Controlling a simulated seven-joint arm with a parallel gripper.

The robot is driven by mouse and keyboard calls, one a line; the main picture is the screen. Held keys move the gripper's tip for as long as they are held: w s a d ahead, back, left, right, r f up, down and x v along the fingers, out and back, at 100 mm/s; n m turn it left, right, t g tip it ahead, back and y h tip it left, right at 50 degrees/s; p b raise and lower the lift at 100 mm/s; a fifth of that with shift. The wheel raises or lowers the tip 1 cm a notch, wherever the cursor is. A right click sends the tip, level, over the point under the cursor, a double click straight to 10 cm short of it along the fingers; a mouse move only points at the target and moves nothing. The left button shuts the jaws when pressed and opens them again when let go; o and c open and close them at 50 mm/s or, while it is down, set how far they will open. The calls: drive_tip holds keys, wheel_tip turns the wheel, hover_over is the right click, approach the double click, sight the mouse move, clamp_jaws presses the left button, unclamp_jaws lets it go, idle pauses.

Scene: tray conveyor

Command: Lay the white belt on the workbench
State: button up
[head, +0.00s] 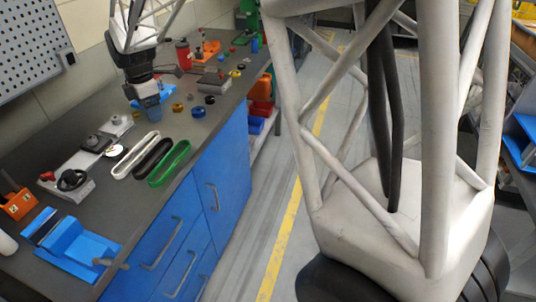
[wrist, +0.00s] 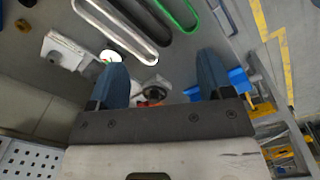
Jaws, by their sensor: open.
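The white belt (head: 118,173) is a long narrow loop lying on the dark workbench (head: 215,130), leftmost of a row of belts. It also shows at the top of the wrist view (wrist: 148,60). A black belt (head: 153,158) lies beside it, then a green belt (head: 169,163) nearest the bench's front edge. My gripper (head: 149,99) is above the bench, beyond the belts in the head view. In the wrist view its two blue fingers (wrist: 162,62) are spread wide with nothing held between them.
Grey devices (head: 75,182) stand left of the belts. A blue holder (head: 80,245) sits at the near end, with an orange block (head: 18,205) behind it. Several small coloured parts lie farther along the bench. A pegboard (head: 35,45) hangs on the wall.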

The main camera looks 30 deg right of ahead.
drive_tip(key=s+d+r+m+t, duration=0.15)
drive_tip(key=s+d+m, duration=0.3)
drive_tip(key=s, duration=0.45)
drive_tip(key=s+d+r+m, duration=0.3)
drive_tip(key=s+d+m, duration=0.15)
drive_tip(key=s, duration=0.55)
drive_tip(key=s+d+r+m, duration=0.2)
drive_tip(key=s+d+m, duration=0.3)
drive_tip(key=s, duration=0.4)
drive_tip(key=s+d+f+m, duration=0.2)
drive_tip(key=s+m, duration=0.4)
drive_tip(key=s, duration=0.5)
drive_tip(key=shift+s+f+m, duration=0.25)
drive_tip(key=shift+f+m, duration=0.05)
drive_tip(key=shift+f, duration=0.45)
